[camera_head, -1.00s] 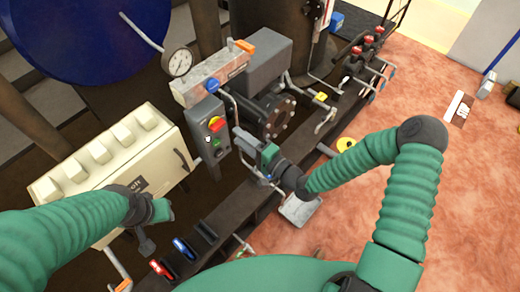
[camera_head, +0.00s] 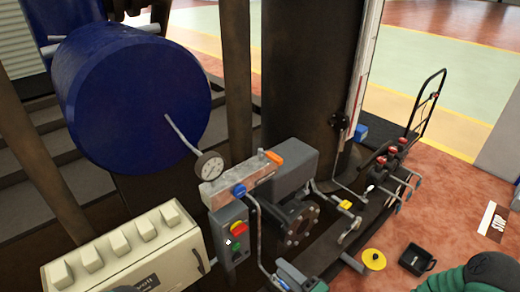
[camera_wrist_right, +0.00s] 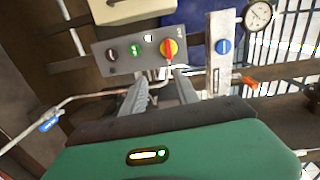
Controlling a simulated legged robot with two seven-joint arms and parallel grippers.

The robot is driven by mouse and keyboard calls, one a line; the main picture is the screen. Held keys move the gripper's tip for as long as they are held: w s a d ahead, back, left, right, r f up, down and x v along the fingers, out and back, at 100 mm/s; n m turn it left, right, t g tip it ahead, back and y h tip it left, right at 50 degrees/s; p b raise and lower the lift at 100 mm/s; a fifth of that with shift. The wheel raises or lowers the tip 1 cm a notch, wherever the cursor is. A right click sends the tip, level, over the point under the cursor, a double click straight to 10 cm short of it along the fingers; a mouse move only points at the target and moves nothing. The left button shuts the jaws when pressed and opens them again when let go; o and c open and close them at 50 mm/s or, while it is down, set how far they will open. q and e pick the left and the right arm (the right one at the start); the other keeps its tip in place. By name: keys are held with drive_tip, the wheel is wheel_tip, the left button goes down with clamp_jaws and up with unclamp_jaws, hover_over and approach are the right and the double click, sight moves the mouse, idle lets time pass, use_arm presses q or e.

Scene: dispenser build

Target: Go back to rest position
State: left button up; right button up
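My right gripper (camera_wrist_right: 160,92) shows in the right wrist view with its two grey fingers apart and nothing between them. Beyond the fingers is a grey control box (camera_wrist_right: 140,52) with a red-and-yellow switch and green and black buttons. In the head view only the green and dark end of my right arm shows at the bottom edge, beside the grey control box (camera_head: 231,232). A green part of my right arm also shows at the lower right corner. My left gripper is not in view.
A cream switch box (camera_head: 125,258) stands at the lower left. A round gauge (camera_head: 209,166) tops the pipework near a blue drum (camera_head: 130,90). Red-knobbed valves (camera_head: 391,160), a yellow disc (camera_head: 374,259) and a black bin (camera_head: 416,260) are at the right. Open red floor lies beyond.

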drive_tip(key=s+d+f+n+g+h+p, duration=0.3)
drive_tip(key=d+f+n+g+h+p, duration=0.1)
drive_tip(key=d+n+g+h, duration=0.35)
drive_tip(key=s+r+n+g+h+p, duration=0.1)
drive_tip(key=s+r+g+p, duration=0.1)
drive_tip(key=s+r, duration=0.2)
drive_tip(key=s+d+r+n+g+h+p, duration=0.1)
drive_tip(key=s+r+h+p, duration=0.1)
drive_tip(key=s+r, duration=0.3)
wheel_tip(320, 180, up, 4)
drive_tip(key=shift+r+n+g, duration=0.25)
drive_tip(key=shift+n+g, duration=0.1)
drive_tip(key=shift+w+d, duration=0.1)
